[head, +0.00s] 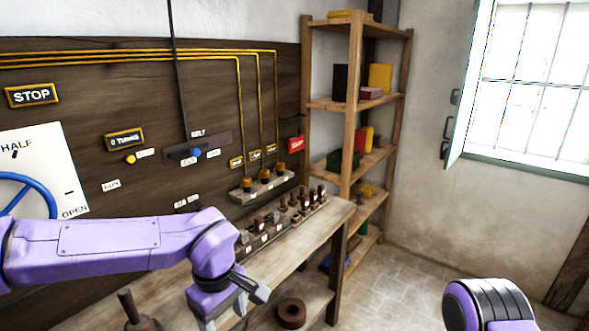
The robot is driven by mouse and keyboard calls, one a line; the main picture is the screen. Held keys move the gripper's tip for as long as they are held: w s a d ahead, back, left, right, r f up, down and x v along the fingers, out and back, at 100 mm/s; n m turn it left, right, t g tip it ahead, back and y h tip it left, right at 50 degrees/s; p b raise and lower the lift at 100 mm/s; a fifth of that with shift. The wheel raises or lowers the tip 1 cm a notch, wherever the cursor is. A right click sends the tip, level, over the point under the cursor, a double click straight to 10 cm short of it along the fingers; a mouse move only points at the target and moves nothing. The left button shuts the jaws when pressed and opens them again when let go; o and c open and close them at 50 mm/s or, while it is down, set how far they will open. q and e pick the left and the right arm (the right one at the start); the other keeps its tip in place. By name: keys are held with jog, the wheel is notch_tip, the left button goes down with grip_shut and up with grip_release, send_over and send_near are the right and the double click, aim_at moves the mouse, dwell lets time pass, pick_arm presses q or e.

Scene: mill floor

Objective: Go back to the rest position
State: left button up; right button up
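My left arm, purple, comes in from the left and bends down at the wrist. My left gripper (236,306) hangs in front of the wooden bench (300,250), with its grey fingers apart and nothing seen between them. Its lower part is close to the bottom edge of the picture. A purple and black link of my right arm (490,305) shows at the bottom right. The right gripper is out of the picture.
A dark wooden panel (80,90) carries a blue wheel (35,190), a STOP plate (31,95) and a blue-knobbed lever (195,153). Small dark pegs stand on the bench. A brown ring (291,313) lies below. A shelf (350,110) stands behind; floor (395,280) at right is clear.

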pick_arm(q)
jog(key=w+a+f+n+t+y, duration=0.3)
jog(key=w+a+f+n+t, duration=0.15)
jog(key=f, duration=0.35)
jog(key=s+a+f+m+t+y+b, duration=0.1)
jog(key=s+a+f, duration=0.1)
jog(key=f, duration=0.5)
jog(key=s+a+f+m+t+b, duration=0.1)
jog(key=s+a+f, duration=0.15)
jog(key=f, duration=0.55)
jog(key=s+a+f+m+g, duration=0.1)
jog(key=s+a+f+m, duration=0.1)
jog(key=s+f, duration=0.2)
jog(key=s+a+f+m+g+b, duration=0.1)
jog(key=s+f, duration=0.4)
jog(key=s, duration=0.6)
jog(key=s+a+f+m+g, duration=0.1)
jog(key=s+a+f+m, duration=0.2)
jog(key=s, duration=0.4)
jog(key=shift+s+a+f+m+h+b, duration=0.35)
jog(key=shift+a+f, duration=0.4)
jog(key=shift+a, duration=0.25)
pick_arm(e)
jog(key=f, duration=0.4)
jog(key=shift+w, duration=0.35)
pick_arm(q)
jog(key=shift+w+g, duration=0.1)
jog(key=shift+g, duration=0.15)
